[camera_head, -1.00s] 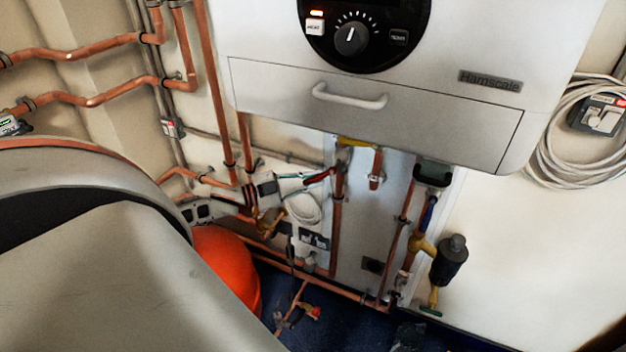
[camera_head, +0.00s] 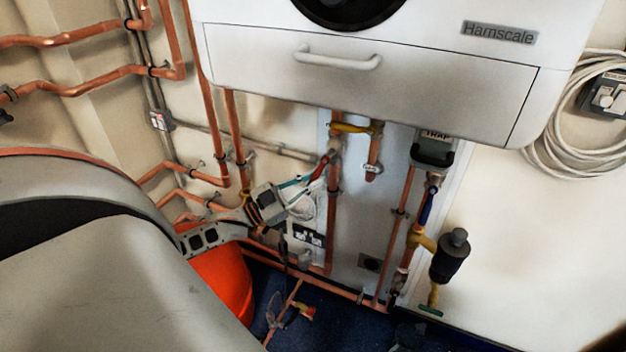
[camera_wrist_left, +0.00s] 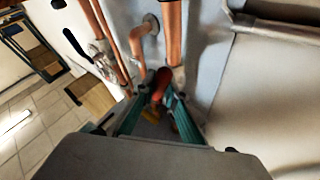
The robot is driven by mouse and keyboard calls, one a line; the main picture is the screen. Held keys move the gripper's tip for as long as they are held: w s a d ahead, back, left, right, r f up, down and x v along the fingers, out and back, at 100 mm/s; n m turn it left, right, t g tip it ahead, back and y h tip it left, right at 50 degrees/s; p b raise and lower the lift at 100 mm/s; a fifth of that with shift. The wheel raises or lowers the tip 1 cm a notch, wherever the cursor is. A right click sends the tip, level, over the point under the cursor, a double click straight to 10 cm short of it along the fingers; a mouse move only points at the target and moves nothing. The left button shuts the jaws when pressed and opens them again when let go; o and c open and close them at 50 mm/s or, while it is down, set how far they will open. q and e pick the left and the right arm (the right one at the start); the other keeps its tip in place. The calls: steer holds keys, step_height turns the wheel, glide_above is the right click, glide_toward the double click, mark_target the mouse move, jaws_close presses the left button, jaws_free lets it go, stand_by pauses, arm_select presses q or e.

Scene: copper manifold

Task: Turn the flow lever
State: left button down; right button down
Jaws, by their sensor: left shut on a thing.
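The red lever (camera_head: 319,168) sits on a vertical copper pipe (camera_head: 334,220) below the white boiler and slants down to the left. My left gripper (camera_head: 307,183), with teal fingers, reaches in from the left and is shut on the red lever's lower end. In the left wrist view the red lever (camera_wrist_left: 161,82) shows between the two fingertips, in front of copper pipes (camera_wrist_left: 174,40). The part between the fingers is hidden. My right gripper is not in view.
The boiler's drawer front (camera_head: 370,85) overhangs the pipes. A yellow lever (camera_head: 350,127) is close to the upper right, and a blue lever (camera_head: 427,205) is further right. An orange-red rounded object (camera_head: 225,285) is below my left arm.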

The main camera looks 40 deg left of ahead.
arm_select(q)
steer(key=shift+w+d+f+n+t+y+b, duration=0.1)
steer(key=shift+d+f+n+t+y+b, duration=0.35)
steer(key=shift+n+t, duration=0.4)
steer(key=shift+w+d+r+n+t+y+b, duration=0.15)
steer(key=shift+d+n+t+y+b, duration=0.4)
steer(key=shift+n, duration=0.6)
steer(key=shift+w+d+r+n+t+y+b, duration=0.15)
steer(key=shift+d+n+t+y, duration=0.3)
steer(key=shift+n, duration=0.65)
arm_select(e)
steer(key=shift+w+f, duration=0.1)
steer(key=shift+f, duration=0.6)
arm_select(q)
steer(key=shift+a+f, duration=0.1)
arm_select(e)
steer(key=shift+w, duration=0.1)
arm_select(q)
steer(key=c, duration=2)
jaws_free()
steer(key=shift+c, duration=0.2)
steer(key=v, duration=1.2)
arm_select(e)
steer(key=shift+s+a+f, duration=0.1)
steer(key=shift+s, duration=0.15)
